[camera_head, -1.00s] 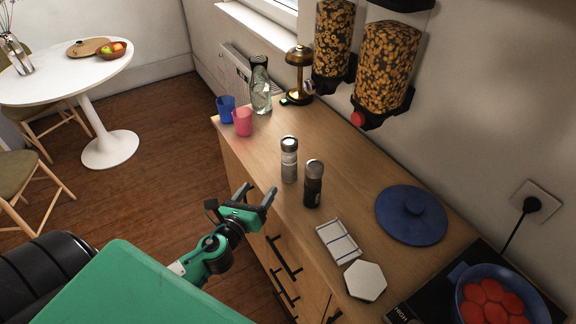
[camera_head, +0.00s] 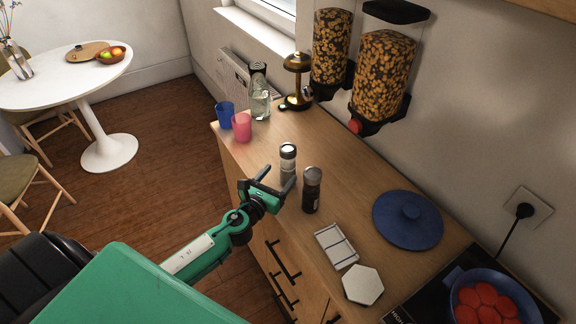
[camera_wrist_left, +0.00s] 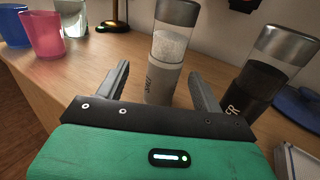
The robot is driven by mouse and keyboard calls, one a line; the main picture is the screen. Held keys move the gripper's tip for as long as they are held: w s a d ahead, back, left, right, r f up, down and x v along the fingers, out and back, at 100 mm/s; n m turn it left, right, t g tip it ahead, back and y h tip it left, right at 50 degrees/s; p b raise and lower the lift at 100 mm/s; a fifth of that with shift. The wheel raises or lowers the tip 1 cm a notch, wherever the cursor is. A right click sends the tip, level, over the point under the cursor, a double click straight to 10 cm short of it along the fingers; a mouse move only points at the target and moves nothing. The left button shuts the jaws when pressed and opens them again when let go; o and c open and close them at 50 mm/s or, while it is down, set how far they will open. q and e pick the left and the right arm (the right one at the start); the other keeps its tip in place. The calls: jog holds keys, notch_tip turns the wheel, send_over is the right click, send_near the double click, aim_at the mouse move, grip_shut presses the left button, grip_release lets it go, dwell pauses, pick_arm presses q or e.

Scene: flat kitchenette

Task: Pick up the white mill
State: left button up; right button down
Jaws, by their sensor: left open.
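The white mill (camera_head: 288,162) stands upright on the wooden counter in the head view, with a clear upper part and a silver cap. In the left wrist view the white mill (camera_wrist_left: 168,55) stands just ahead, between the lines of the two fingers. My left gripper (camera_head: 278,178) is open at the counter's front edge, close to the mill, with nothing held; its fingers also show in the left wrist view (camera_wrist_left: 157,85). The mill's lower part is partly hidden by the gripper in the head view. My right gripper is not in view.
A black mill (camera_head: 312,190) stands close on the right of the white one. A pink cup (camera_head: 241,127), a blue cup (camera_head: 225,115) and a glass bottle (camera_head: 259,92) stand farther left.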

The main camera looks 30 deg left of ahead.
aim_at(288, 148)
pick_arm(q)
jog(key=w, duration=0.3)
jog(key=w+d+p, duration=0.1)
jog(key=w, duration=0.1)
jog(key=shift+f, duration=0.2)
jog(key=c, duration=1.2)
jog(key=shift+r, duration=0.15)
jog(key=shift+c, duration=0.2)
jog(key=shift+a+r+p, duration=0.1)
jog(key=shift+r+p, duration=0.2)
jog(key=shift+r, duration=0.25)
notch_tip(288, 148, up, 7)
jog(key=p, duration=0.2)
jog(key=shift+p, duration=0.35)
notch_tip(288, 148, up, 12)
jog(key=shift+f+p, duration=0.15)
jog(key=shift+p, duration=0.25)
